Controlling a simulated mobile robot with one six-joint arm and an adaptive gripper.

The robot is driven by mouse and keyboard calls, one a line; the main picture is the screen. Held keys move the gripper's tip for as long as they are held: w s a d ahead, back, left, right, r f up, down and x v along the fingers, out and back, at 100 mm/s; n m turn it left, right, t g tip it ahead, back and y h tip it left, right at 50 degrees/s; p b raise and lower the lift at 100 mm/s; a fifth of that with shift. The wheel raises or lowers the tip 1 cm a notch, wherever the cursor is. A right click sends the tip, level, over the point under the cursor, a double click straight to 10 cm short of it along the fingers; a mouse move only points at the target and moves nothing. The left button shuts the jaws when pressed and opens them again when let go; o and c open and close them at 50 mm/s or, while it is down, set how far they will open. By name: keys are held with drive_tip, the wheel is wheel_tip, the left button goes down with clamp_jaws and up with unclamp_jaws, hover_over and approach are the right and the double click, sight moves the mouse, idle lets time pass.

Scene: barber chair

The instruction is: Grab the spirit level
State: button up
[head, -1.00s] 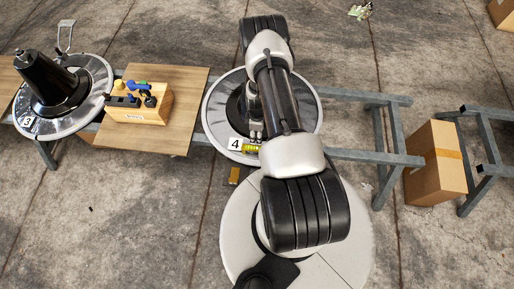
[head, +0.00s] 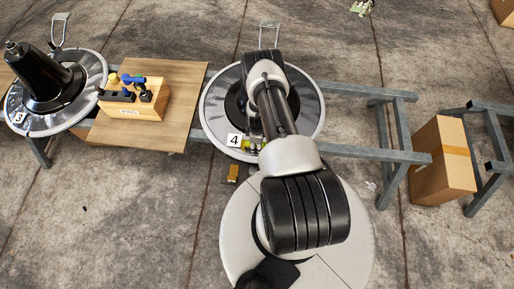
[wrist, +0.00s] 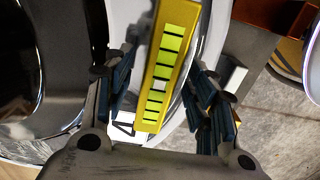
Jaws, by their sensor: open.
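The spirit level (wrist: 162,70) is a yellow bar with bright green segments. In the wrist view it lies lengthwise between the fingers of my gripper (wrist: 160,82), which is open with a gap on both sides of the bar. In the head view only a small yellow-green piece of the level (head: 246,145) shows on the near rim of the round chair base marked 4 (head: 217,130). My arm covers the rest of it there, and most of my gripper.
A wooden board (head: 183,103) left of the base carries a wooden tool block (head: 150,111). Another round base with a black cone (head: 44,79) stands further left. Grey metal rails (head: 350,154) run right toward a cardboard box (head: 441,160).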

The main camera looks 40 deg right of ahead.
drive_tip(key=shift+f, duration=0.4)
drive_tip(key=shift+r, duration=0.1)
drive_tip(key=shift+c, duration=0.6)
clamp_jaws()
drive_tip(key=shift+r, duration=0.1)
